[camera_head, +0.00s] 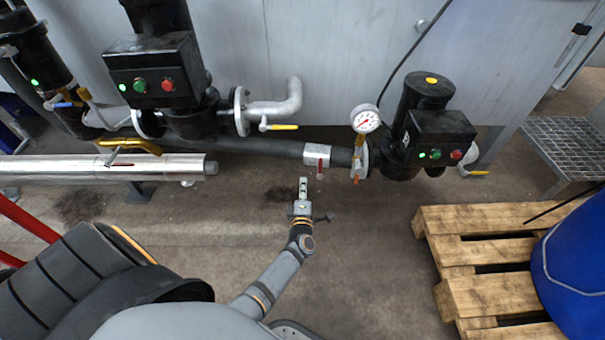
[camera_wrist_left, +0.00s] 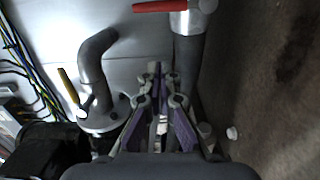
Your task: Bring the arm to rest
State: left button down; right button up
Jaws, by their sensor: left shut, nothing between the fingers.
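My left arm (camera_head: 270,280) reaches from the bottom of the head view out over the bare floor. My left gripper (camera_head: 303,183) is shut and empty. It points away from me, toward the low dark pipe along the wall, and appears below the small red-handled valve (camera_head: 317,155) in the picture. In the left wrist view the fingers (camera_wrist_left: 157,75) with purple inner sides come together at their tips with nothing between them. I cannot tell the exact gap between the fingers and the pipe. My right gripper is in neither view.
Pumps (camera_head: 160,80) and a second pump (camera_head: 430,125) with a pressure gauge (camera_head: 366,119) stand at the wall. A silver pipe (camera_head: 90,168) lies at left. A wooden pallet (camera_head: 465,252) with a blue drum (camera_head: 575,270) is at right. Floor between is clear.

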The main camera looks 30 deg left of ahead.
pick_arm(q)
jog(key=v, duration=0.4)
jog(key=shift+s+d, duration=0.2)
jog(key=shift+s, duration=0.05)
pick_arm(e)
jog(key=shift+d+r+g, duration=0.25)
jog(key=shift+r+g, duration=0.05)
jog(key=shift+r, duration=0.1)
